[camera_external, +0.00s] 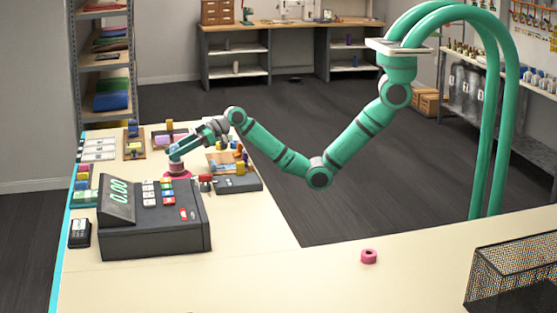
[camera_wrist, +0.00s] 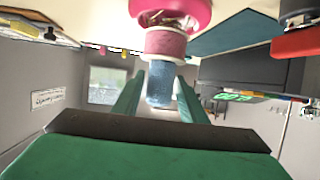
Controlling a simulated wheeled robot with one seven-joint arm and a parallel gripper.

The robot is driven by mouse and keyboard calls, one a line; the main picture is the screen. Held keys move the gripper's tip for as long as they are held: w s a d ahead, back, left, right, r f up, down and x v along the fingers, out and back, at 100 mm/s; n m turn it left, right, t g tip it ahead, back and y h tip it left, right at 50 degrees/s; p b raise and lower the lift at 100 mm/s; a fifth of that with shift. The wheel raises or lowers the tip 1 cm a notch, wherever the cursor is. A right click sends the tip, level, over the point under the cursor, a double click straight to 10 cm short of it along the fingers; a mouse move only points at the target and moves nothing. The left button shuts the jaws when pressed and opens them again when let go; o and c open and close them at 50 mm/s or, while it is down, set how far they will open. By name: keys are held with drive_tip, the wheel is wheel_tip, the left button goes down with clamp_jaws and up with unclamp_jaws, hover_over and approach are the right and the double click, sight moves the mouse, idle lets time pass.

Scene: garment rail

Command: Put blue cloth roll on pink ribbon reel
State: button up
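The blue cloth roll (camera_wrist: 160,84) is between the two green fingers of my gripper (camera_wrist: 161,88), which lie close along both its sides. In the wrist view the counter is at the top, and one end of the roll meets or nearly meets a pink ribbon reel (camera_wrist: 165,43). The reel is on a magenta base (camera_wrist: 170,11). In the external view my gripper (camera_external: 177,152) is behind the cash register, with the pink reel (camera_external: 177,167) just below it. I cannot tell whether roll and reel touch.
The cash register (camera_external: 155,217) stands close in front of the reel. Trays of small goods (camera_external: 235,183) lie to the right and left of it. Another pink ring (camera_external: 369,256) lies alone on the near counter. A wire basket (camera_external: 515,270) is at the right corner.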

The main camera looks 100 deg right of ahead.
drive_tip(key=shift+o, duration=0.3)
drive_tip(key=shift+r, duration=0.1)
drive_tip(key=shift+s+r, duration=0.1)
drive_tip(key=shift+r, duration=0.05)
drive_tip(key=v, duration=1.2)
